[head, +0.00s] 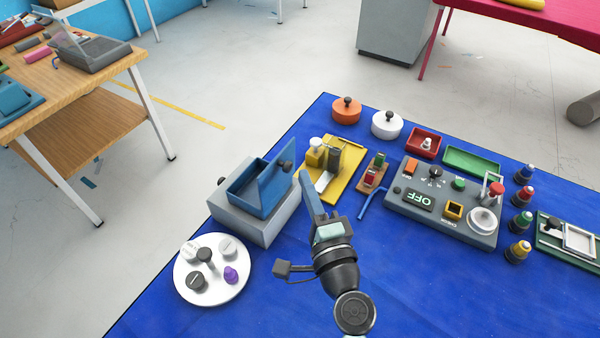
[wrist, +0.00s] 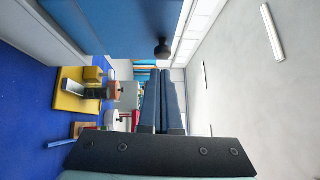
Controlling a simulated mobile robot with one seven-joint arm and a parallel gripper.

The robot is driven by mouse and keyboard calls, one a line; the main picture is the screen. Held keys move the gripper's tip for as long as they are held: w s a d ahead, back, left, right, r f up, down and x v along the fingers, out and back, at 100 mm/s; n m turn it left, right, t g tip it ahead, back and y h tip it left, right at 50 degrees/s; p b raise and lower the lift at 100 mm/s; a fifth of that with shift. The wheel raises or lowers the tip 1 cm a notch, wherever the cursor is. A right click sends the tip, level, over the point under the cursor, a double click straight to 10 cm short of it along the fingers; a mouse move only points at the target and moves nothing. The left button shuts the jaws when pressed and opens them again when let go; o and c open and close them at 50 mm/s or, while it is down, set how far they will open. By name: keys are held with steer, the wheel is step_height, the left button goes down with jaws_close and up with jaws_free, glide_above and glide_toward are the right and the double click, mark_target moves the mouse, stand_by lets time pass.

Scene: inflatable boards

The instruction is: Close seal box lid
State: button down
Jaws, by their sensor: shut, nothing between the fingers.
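The seal box is a blue open box (head: 247,192) on a grey block (head: 240,216), left of centre in the head view. My gripper (head: 303,176) is shut and empty, just right of the lid near the knob. Whether it touches the lid I cannot tell. In the wrist view the lid (wrist: 100,28) fills the upper left, and the knob (wrist: 162,48) hangs beside my shut fingertips (wrist: 165,74).
A yellow fixture (head: 340,180) stands close behind my gripper. A grey control panel (head: 440,215) lies to the right, and a round white plate with knobs (head: 212,289) lies front left. The blue table front (head: 400,290) is clear.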

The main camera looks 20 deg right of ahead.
steer(key=shift+w+a, duration=0.45)
steer(key=shift+w, duration=0.15)
steer(key=shift+r+p, duration=0.15)
steer(key=shift+p, duration=0.2)
steer(key=shift+w+a+r+p, duration=0.1)
steer(key=shift+w+r+p, duration=0.05)
steer(key=shift+p, duration=0.5)
